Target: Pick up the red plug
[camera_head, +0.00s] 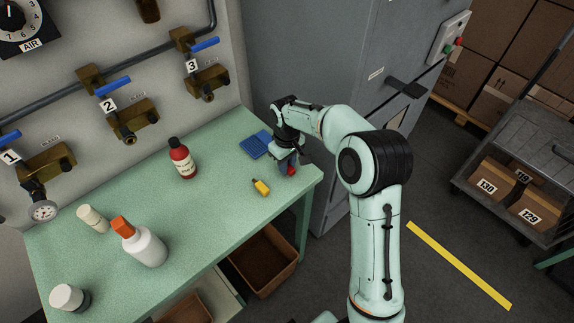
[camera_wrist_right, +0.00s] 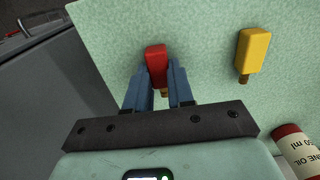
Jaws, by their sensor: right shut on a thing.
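The red plug (camera_wrist_right: 156,62) is between the two blue fingers of my right gripper (camera_wrist_right: 160,85) in the right wrist view. Its red body sticks out past the fingertips and its brass-coloured tip shows between the fingers. In the head view my right gripper (camera_head: 288,164) is over the right end of the green table, and a small part of the red plug (camera_head: 291,171) shows at its fingers. I cannot tell whether the plug is touching the table. My left gripper is out of view.
A yellow plug (camera_head: 261,187) lies on the table (camera_head: 215,215) nearby; it also shows in the right wrist view (camera_wrist_right: 252,52). A grey cabinet (camera_head: 300,60) is close behind my gripper.

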